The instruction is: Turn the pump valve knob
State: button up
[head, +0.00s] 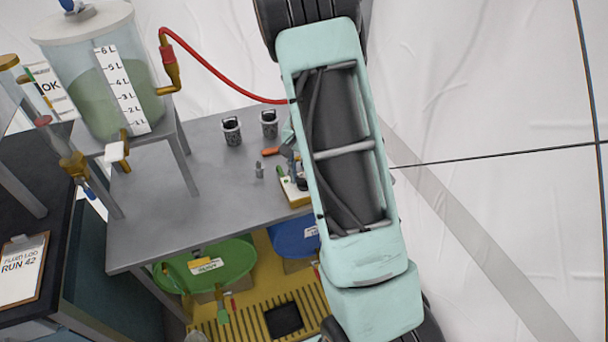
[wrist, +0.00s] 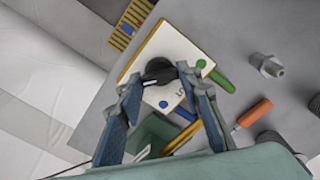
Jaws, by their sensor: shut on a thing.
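The pump valve knob (wrist: 158,70) is black and sits on a white panel (wrist: 185,45) with orange edges in the wrist view. My gripper (wrist: 157,80) has its two blue-padded fingers on either side of the knob and is shut on it. The panel has a blue dot and a green dot near the knob. In the head view, the white panel (head: 290,192) shows at the right side of the grey table, and my arm hides most of it. I cannot make out the knob there.
The grey table (head: 190,215) holds two dark canisters (head: 232,131) and a small grey fitting (head: 259,171). An orange-handled tool (wrist: 254,112) lies near the panel. A tank (head: 105,75) with a red hose (head: 215,73) stands at left. Green (head: 225,265) and blue drums sit below.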

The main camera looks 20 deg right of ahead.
jog(key=shift+m, duration=0.3)
jog(key=o, duration=1.2)
jog(key=shift+c, duration=0.2)
notch_tip(320, 180, up, 12)
